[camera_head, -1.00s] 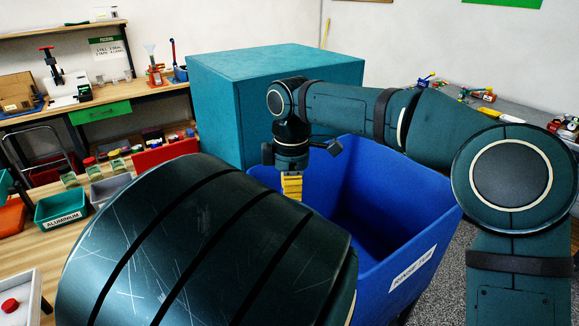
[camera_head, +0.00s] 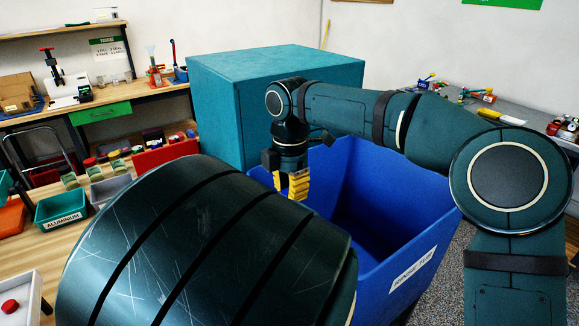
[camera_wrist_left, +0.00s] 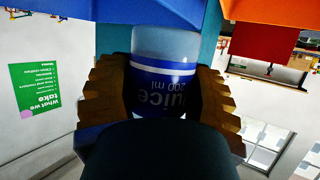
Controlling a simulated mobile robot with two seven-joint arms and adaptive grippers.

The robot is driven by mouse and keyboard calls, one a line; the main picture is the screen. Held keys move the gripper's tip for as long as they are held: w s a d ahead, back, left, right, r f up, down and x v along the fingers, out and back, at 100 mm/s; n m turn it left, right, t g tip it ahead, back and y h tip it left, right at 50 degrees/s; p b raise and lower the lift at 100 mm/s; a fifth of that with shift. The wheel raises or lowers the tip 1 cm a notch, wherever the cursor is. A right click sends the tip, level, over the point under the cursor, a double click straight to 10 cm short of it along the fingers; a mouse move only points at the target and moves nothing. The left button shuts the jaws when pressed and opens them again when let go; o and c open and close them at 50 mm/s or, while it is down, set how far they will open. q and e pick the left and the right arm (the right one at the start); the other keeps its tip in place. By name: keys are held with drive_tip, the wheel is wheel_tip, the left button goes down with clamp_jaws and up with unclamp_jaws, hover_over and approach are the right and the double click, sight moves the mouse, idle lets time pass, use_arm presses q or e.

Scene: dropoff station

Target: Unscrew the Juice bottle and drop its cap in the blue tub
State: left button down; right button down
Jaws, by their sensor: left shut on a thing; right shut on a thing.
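The Juice bottle (camera_wrist_left: 165,48) shows in the left wrist view, pale and with a blue label whose text is upside down there. My left gripper (camera_wrist_left: 161,90) is shut around it, one finger on each side. A dark part covers the bottle's cap end. In the head view my left arm hides the left gripper and the bottle. My right gripper (camera_head: 291,188), with yellow fingers, points down beside the near left rim of the blue tub (camera_head: 388,222). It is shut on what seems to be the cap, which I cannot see.
A large teal box (camera_head: 270,75) stands behind the tub. A workbench at left carries an aluminium bin (camera_head: 62,212), a grey bin (camera_head: 108,190) and a red bin (camera_head: 168,152). A white tray (camera_head: 30,300) with a red cap lies front left. The tub's visible inside looks empty.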

drive_tip(key=shift+r, duration=0.25)
drive_tip(key=shift+r, duration=0.85)
drive_tip(key=shift+r, duration=0.1)
